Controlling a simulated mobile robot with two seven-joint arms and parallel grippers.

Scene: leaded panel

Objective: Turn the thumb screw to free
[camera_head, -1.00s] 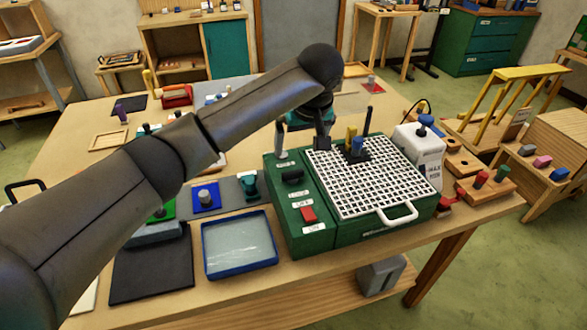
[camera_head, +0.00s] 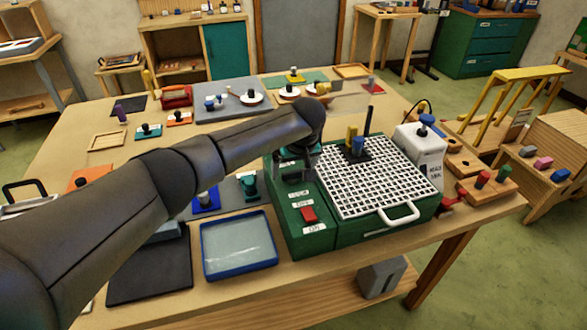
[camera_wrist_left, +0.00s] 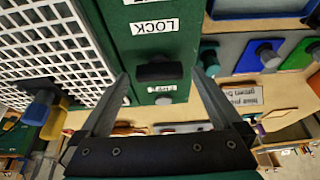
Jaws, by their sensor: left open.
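The thumb screw (camera_wrist_left: 160,72) is a dark, bar-shaped knob on the green left part of the grinder box (camera_head: 290,232). In the left wrist view its bar lies crosswise, between a LOCK label (camera_wrist_left: 155,27) and a partly covered second label (camera_wrist_left: 162,89). My left gripper (camera_wrist_left: 160,76) is open, with one finger on each side of the knob and visible gaps at both ends. In the head view the gripper (camera_head: 294,172) hangs over the screw and hides most of it. My right gripper is not in view.
The white grid (camera_head: 372,178) with a dark block and upright posts lies right of the screw. A red switch (camera_head: 308,214) sits in front of it. A white bottle (camera_head: 418,152) stands right of the box; a blue tray (camera_head: 239,246) lies left of it.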

